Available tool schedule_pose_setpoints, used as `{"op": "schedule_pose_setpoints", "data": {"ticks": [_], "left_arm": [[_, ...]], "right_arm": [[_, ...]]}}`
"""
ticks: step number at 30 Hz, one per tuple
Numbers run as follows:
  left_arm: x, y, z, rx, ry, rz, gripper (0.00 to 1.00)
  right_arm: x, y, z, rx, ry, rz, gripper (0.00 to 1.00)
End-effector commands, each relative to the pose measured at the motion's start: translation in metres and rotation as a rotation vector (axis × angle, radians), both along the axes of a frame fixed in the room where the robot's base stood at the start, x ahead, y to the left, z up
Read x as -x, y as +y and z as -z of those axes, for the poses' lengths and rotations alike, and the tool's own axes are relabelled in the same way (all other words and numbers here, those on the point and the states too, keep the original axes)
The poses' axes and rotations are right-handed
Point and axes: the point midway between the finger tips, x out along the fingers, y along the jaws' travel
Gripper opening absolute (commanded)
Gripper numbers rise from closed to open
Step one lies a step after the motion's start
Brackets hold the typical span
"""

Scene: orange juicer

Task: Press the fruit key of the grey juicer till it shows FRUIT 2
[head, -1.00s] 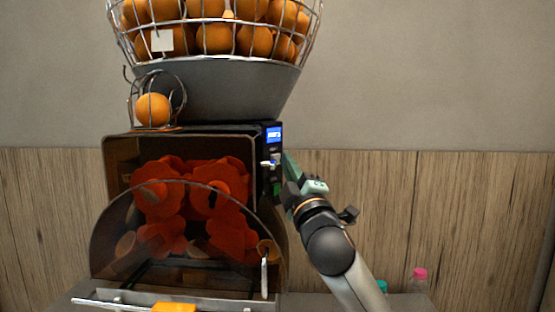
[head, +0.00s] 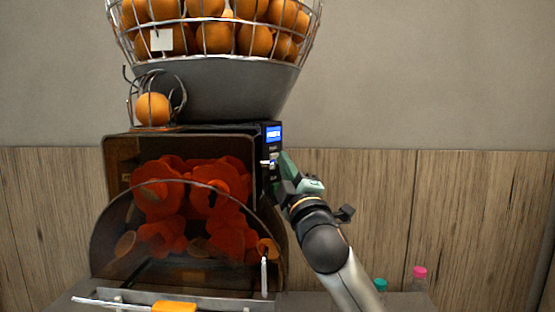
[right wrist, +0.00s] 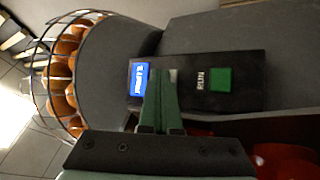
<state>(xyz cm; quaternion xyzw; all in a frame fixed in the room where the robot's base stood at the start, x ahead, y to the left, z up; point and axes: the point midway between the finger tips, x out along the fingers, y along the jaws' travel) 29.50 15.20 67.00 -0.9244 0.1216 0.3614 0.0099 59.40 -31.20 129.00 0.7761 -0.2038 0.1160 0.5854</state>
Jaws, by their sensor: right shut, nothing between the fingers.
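The grey juicer (head: 215,90) stands at the left of centre, with a narrow dark control panel (head: 272,190) on its right side. A small blue lit display (head: 274,133) is at the panel's top; it also shows in the right wrist view (right wrist: 138,80), with white lettering too small to read surely. My right gripper (head: 284,158) is shut and empty, its green fingertips at the panel just below the display. In the right wrist view, the fingertips (right wrist: 160,78) lie between the display and the green RUN key (right wrist: 220,79). They cover the fruit key's area. My left gripper is out of view.
A wire basket of oranges (head: 215,35) tops the juicer. A curved clear cover (head: 180,225) fronts its red pressing parts. Bottles with pink (head: 420,272) and teal (head: 381,285) caps stand low at the right.

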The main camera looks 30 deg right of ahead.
Motion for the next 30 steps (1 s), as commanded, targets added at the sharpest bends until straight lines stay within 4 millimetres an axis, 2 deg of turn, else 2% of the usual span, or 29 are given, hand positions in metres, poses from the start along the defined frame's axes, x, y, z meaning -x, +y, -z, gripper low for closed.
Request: {"op": "schedule_pose_setpoints", "data": {"ticks": [11, 22, 30], "left_arm": [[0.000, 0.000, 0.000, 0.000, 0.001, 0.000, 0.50], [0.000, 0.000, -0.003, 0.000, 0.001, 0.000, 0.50], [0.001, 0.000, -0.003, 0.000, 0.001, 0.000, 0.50]], "right_arm": [[-0.001, 0.001, 0.000, 0.000, 0.000, -0.001, 0.00], [0.013, -0.007, 0.000, 0.001, 0.001, -0.001, 0.00], [0.015, -0.008, 0.000, 0.000, 0.001, 0.000, 0.00]]}}
